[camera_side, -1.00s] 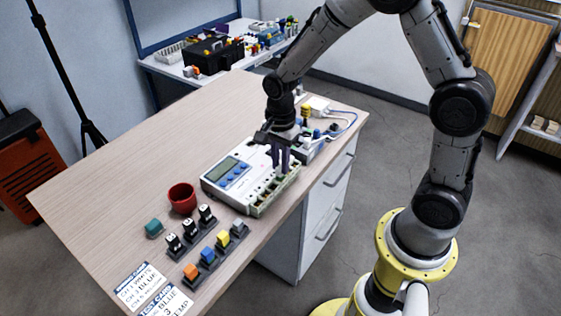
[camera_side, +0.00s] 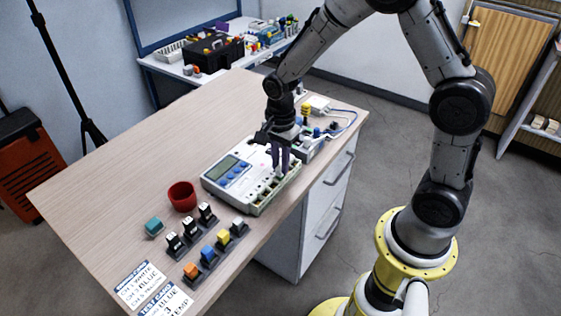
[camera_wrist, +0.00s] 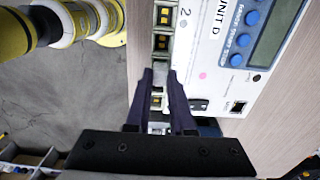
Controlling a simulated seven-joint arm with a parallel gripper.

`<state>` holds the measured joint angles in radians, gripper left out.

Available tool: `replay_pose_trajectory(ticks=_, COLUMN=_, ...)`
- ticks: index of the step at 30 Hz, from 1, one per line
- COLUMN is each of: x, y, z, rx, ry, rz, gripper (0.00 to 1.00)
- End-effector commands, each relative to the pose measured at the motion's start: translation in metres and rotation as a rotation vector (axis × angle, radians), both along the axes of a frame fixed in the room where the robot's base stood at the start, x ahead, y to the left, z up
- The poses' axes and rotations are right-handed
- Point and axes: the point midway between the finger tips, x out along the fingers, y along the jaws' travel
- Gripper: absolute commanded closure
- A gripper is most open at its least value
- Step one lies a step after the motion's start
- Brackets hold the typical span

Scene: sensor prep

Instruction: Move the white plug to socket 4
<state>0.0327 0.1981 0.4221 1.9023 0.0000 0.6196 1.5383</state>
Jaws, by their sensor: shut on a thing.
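The white unit (camera_side: 217,182) with a display and blue buttons stands on the table. Its row of sockets (camera_side: 265,190) runs along the front edge. My gripper (camera_side: 280,169) points down at the right part of that row, its fingers close to the sockets. The gripper is shut on a small pale piece, taken to be the white plug, mostly hidden between the fingers. The wrist view shows the fingers (camera_wrist: 161,76) over the socket row (camera_wrist: 162,42). A printed "2" is readable beside one socket; I cannot tell whether the plug is seated.
A red cup (camera_side: 182,195), a teal block (camera_side: 154,227), black-and-white pieces (camera_side: 189,226) and a rack with orange, blue, yellow and grey plugs (camera_side: 208,255) stand left of the unit. Cards (camera_side: 140,284) lie at the near corner. Cables (camera_side: 345,124) lie behind the gripper.

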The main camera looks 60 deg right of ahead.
Motion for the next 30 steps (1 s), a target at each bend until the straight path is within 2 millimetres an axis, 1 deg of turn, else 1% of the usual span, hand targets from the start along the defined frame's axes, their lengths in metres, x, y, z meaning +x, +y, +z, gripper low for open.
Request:
replay_pose_trajectory(ticks=13, x=-0.0008, y=0.0000, z=-0.0035, rx=0.000, ry=0.003, rz=0.000, gripper=1.00)
replay_pose_trajectory(ticks=14, x=-0.0008, y=0.0000, z=-0.0035, rx=0.000, ry=0.003, rz=0.000, gripper=0.74)
replay_pose_trajectory(ticks=18, x=-0.0006, y=0.0000, z=-0.0033, rx=0.000, ry=0.002, rz=0.000, gripper=0.48)
replay_pose_trajectory(ticks=19, x=-0.0006, y=0.0000, z=-0.0033, rx=0.000, ry=0.002, rz=0.000, gripper=0.44)
replay_pose_trajectory(ticks=25, x=-0.0004, y=0.0000, z=-0.0030, rx=0.000, ry=0.001, rz=0.000, gripper=0.44)
replay_pose_trajectory(ticks=26, x=-0.0004, y=0.0000, z=-0.0031, rx=0.000, ry=0.001, rz=0.000, gripper=0.40)
replay_pose_trajectory(ticks=27, x=-0.0004, y=0.0000, z=-0.0030, rx=0.000, ry=0.001, rz=0.000, gripper=0.34)
replay_pose_trajectory(ticks=30, x=-0.0003, y=0.0000, z=-0.0029, rx=0.000, ry=0.001, rz=0.000, gripper=0.34)
